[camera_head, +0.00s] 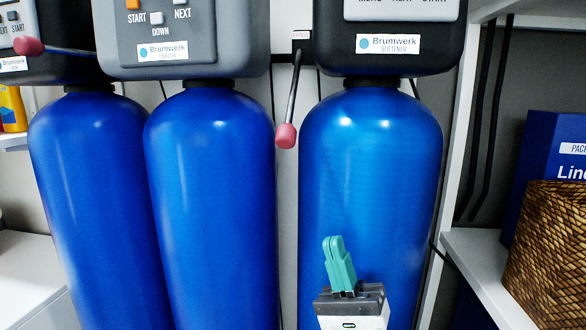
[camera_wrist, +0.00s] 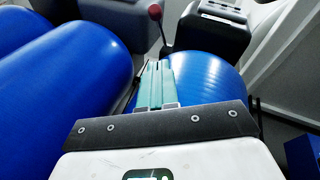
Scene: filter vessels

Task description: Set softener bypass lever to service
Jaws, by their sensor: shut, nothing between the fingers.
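The softener (camera_head: 370,185) is the right blue vessel, with a dark control head labelled "Brumwerk SOFTENER" (camera_head: 388,44). The bypass lever (camera_head: 291,100) hangs from a dark bracket left of that head. It is a thin metal rod with a pinkish-red knob (camera_head: 287,136), pointing down and slightly left. The knob also shows at the top of the wrist view (camera_wrist: 155,11). My gripper (camera_head: 333,240) is in front of the softener's lower part, below and right of the knob and apart from it. Its teal fingers (camera_wrist: 157,66) are shut and empty, pointing up.
Two more blue vessels (camera_head: 210,190) (camera_head: 95,190) stand to the left. Another red-knobbed lever (camera_head: 29,46) sticks out sideways by the leftmost head. At right, a shelf (camera_head: 480,255) holds a woven basket (camera_head: 550,245) and a blue box (camera_head: 555,140). A white upright (camera_head: 452,130) stands beside the softener.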

